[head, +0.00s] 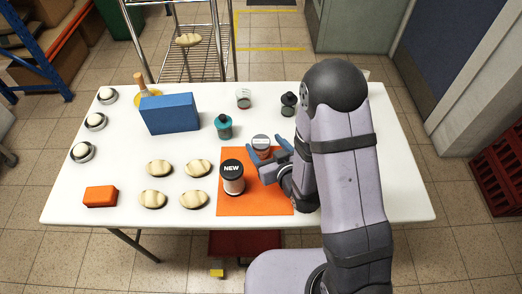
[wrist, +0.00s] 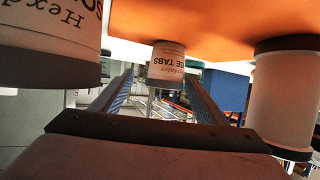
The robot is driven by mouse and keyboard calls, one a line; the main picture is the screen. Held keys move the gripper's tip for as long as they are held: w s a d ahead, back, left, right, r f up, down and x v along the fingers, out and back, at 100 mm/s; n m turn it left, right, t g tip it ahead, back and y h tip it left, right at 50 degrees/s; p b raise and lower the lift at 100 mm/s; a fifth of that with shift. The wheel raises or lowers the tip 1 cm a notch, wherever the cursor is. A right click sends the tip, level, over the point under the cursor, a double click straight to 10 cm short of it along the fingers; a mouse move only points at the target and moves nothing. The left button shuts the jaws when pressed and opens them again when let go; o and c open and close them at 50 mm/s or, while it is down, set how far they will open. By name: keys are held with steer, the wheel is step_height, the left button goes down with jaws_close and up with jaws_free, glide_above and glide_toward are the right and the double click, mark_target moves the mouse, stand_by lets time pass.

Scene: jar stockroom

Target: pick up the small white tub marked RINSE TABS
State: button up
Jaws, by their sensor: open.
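The small white tub marked RINSE TABS (wrist: 166,62) stands at the orange mat in the wrist view, which is upside down. Only "SE TABS" of its label is legible. In the head view, what appears to be this tub (head: 261,141) shows a pale grey lid at the mat's far edge. My gripper (head: 264,147) is open and low over the mat, its blue fingers close to the tub. In the wrist view the tub lies in line with the gap of my gripper (wrist: 158,76). I cannot tell how far it is between the fingertips.
A jar with a black NEW lid (head: 232,178) stands left of my gripper on the orange mat (head: 254,205). A larger "Hexd" container (wrist: 48,38) stands close on the wrist view's left. A teal bottle (head: 223,127) and blue box (head: 169,114) stand beyond. The front right tabletop is clear.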

mark_target(258, 138)
steer(key=shift+w+a+f+b, duration=0.15)
steer(key=shift+w+b, duration=0.1)
steer(key=shift+b, duration=0.15)
steer(key=shift+b+x, duration=0.8)
steer(key=shift+b, duration=0.15)
steer(key=shift+a+r+p+x, duration=0.15)
steer(key=shift+p+x, duration=0.2)
steer(key=shift+x, duration=0.55)
steer(key=shift+a+r+p+x, duration=0.15)
steer(key=shift+p+x, duration=0.15)
steer(key=shift+x, duration=0.55)
steer(key=c, duration=1.3)
